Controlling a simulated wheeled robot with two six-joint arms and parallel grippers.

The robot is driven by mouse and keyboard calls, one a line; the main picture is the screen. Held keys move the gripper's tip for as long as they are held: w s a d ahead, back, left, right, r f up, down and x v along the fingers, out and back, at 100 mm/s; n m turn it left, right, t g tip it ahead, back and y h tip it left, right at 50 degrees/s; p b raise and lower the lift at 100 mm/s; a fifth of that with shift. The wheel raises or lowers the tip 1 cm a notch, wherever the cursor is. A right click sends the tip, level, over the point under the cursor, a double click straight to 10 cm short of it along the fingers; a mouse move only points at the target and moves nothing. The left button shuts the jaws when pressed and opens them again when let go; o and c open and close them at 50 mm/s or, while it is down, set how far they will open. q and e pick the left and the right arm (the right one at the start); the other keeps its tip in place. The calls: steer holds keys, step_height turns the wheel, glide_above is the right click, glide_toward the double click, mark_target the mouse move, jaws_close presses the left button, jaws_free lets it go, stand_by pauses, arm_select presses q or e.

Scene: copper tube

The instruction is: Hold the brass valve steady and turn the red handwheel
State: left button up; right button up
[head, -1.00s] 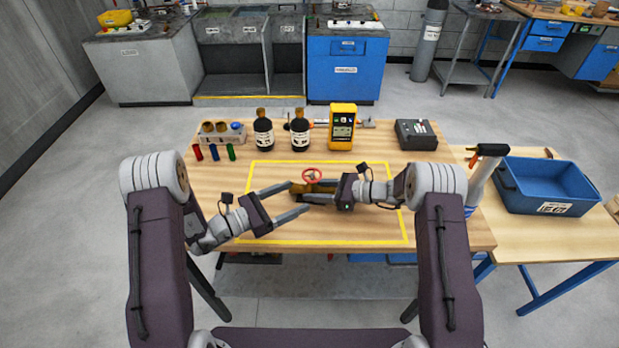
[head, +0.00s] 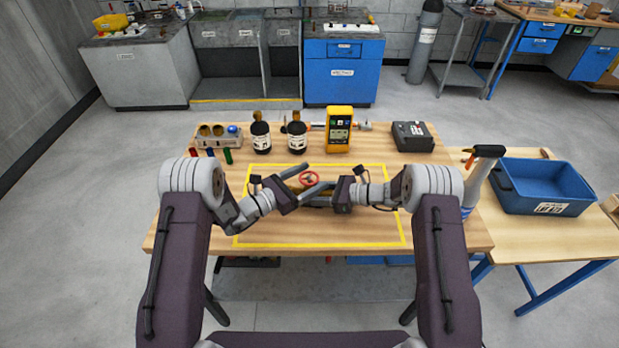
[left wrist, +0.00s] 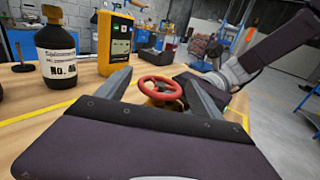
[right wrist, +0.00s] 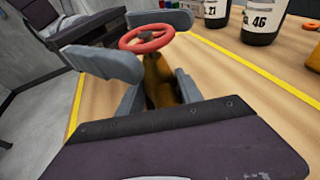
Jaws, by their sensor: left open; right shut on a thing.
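The red handwheel (head: 309,179) sits on top of the brass valve, inside the yellow outline on the table. The brass valve is mostly hidden by the grippers in the head view; its body (right wrist: 160,82) shows in the right wrist view. My right gripper (right wrist: 158,85) is shut on the valve body from the right. My left gripper (head: 321,175) comes from the left, open, with its fingers on either side of the handwheel. In the left wrist view the handwheel (left wrist: 160,87) lies between the left fingers; I cannot tell whether they touch it.
Two dark bottles (head: 261,136) (head: 297,135), a yellow meter (head: 339,130) and a dark box (head: 412,136) stand along the back of the table. A rack (head: 218,136) is at back left. A blue bin (head: 545,186) is on the right side table. The front of the outlined area is clear.

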arm_select(q)
steer(key=c, duration=1.4)
steer(key=n+t+y, duration=0.3)
steer(key=shift+d+n+t+y, duration=0.15)
steer(key=shift+n+t+y, duration=0.15)
steer(key=shift+t+y, duration=0.1)
steer(key=shift+n+t+y, duration=0.5)
steer(key=shift+y, duration=0.3)
steer(key=o, duration=1.4)
steer(key=shift+a, duration=0.2)
steer(key=v, duration=1.2)
